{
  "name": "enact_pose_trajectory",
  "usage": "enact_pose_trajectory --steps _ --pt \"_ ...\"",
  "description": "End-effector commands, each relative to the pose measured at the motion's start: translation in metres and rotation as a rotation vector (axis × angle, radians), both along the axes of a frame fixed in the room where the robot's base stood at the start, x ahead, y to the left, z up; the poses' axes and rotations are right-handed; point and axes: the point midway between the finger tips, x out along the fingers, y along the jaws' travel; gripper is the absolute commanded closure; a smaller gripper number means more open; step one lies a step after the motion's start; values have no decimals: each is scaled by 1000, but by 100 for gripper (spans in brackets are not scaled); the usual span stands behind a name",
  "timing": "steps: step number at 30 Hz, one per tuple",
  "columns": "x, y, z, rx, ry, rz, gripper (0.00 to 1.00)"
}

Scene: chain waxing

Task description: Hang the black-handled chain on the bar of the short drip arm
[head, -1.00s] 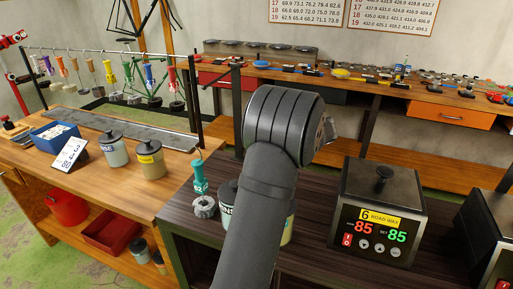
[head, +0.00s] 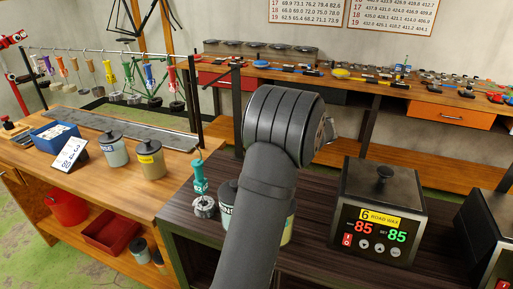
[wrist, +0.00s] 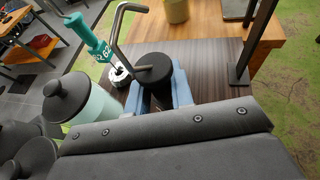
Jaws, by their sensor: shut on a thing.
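In the wrist view, my gripper (wrist: 160,92) has blue fingers shut around the black handle (wrist: 153,68) of the black-handled chain. A bent metal hook (wrist: 118,35) rises from this handle. The chain below the handle is hidden. In the head view, my arm hides the gripper and this handle. The short drip arm seems to be the dark post (head: 237,115) with a short bar at its top, behind my arm. A dark post (wrist: 243,50) also stands at the right in the wrist view, apart from the handle; its top is out of view.
A teal-handled chain (head: 200,182) stands on the dark bench (head: 180,212), left of my arm; its handle (wrist: 88,35) is close to the hook in the wrist view. Lidded jars (wrist: 68,98) are nearby. A wax heater (head: 382,205) stands right. Several colored handles hang on the left rack.

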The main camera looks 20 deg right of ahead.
Motion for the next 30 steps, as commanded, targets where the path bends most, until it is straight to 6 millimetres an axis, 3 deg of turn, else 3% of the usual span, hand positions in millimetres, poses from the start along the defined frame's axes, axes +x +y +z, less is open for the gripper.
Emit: enact_pose_trajectory --steps 7,24,30 --pt "0 0 4 0 -1 0 100" --pt "0 0 57 -1 -2 1 100" --pt "0 0 61 0 0 0 100"
